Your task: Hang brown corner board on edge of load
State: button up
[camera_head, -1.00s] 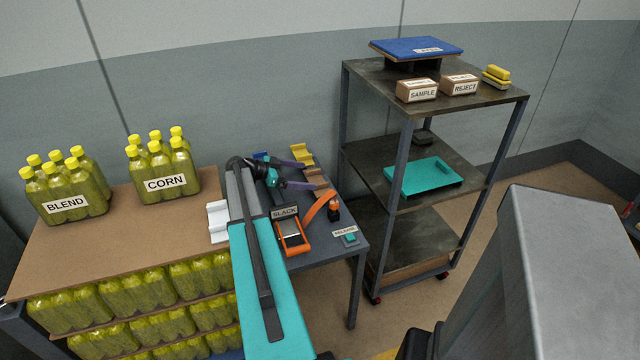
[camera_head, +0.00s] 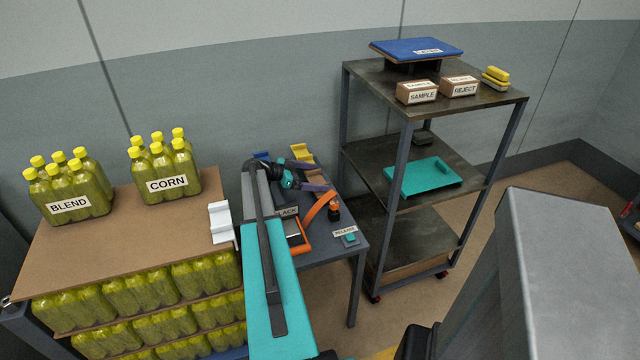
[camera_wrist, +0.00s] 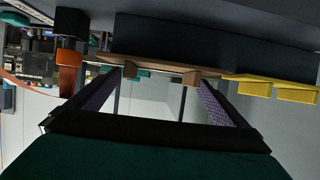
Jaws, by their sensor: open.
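The brown corner board (camera_wrist: 150,66) lies across the space between my fingertips in the wrist view, close to them. My gripper (camera_wrist: 158,80) is open, with a purple-lined finger on each side, and I see no grip on the board. In the head view my gripper (camera_head: 320,176) is over the back of the grey table, where the brown board is mostly hidden by the fingers. The load (camera_head: 110,230) is stacked bottles with a brown sheet on top. A white corner board (camera_head: 220,222) sits at its right edge.
A yellow corner board (camera_head: 302,153) and a blue one (camera_head: 262,156) are beside my gripper. An orange tool (camera_head: 298,238), an orange strap (camera_head: 320,208) and a teal button (camera_head: 350,239) share the table. A shelf rack (camera_head: 405,150) stands right of it.

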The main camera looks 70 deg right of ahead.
aim_at(315, 182)
dwell(0.3)
jog(key=c, duration=1.1)
jog(key=shift+r, duration=0.15)
notch_tip(315, 182, up, 10)
jog(key=shift+f+b, duration=0.15)
jog(key=shift+b, duration=0.75)
